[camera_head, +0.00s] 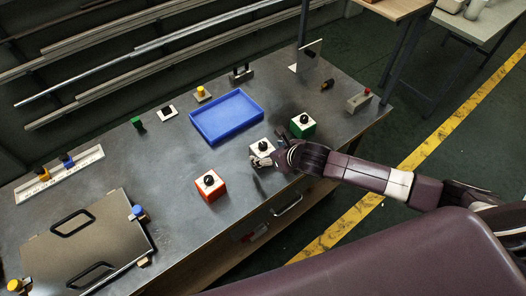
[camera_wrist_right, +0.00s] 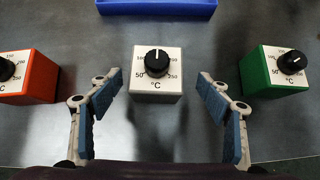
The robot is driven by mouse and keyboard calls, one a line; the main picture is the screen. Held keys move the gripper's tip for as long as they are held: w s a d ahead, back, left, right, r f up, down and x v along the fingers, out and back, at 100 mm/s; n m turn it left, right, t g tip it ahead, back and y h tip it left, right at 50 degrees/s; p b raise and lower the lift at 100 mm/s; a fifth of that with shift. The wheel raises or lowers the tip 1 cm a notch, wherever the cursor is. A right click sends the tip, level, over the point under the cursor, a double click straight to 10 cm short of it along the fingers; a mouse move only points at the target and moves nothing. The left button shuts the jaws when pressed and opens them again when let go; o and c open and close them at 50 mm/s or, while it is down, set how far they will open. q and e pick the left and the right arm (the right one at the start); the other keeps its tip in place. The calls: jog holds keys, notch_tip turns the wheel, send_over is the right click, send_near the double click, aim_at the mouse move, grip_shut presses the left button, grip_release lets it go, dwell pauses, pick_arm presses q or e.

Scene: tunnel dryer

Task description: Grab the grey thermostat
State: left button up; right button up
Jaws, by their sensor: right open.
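The grey thermostat (camera_wrist_right: 156,87) is a small box with a pale face, a black knob and a °C scale. In the right wrist view it stands on the table straight ahead, between and just beyond the fingertips of my right gripper (camera_wrist_right: 157,92). The gripper is open and empty, with blue-padded fingers spread to either side of the box. In the head view the thermostat (camera_head: 262,147) is partly hidden by my right gripper (camera_head: 262,161). My left gripper is in neither view.
A red thermostat (camera_head: 211,187) stands to the left and a green thermostat (camera_head: 303,126) to the right. A blue tray (camera_head: 205,134) lies behind. A metal plate with black handles (camera_head: 118,225) covers the table's left part.

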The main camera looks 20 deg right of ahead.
aim_at(263, 152)
jog(key=shift+a+p+x, duration=0.1)
jog(key=shift+p+x, duration=0.15)
jog(key=shift+x, duration=0.75)
jog(key=shift+a+p+x, duration=0.15)
jog(key=shift+p+x, duration=0.05)
jog(key=shift+x, duration=0.75)
jog(key=shift+s, duration=0.1)
jog(key=c, duration=1.4)
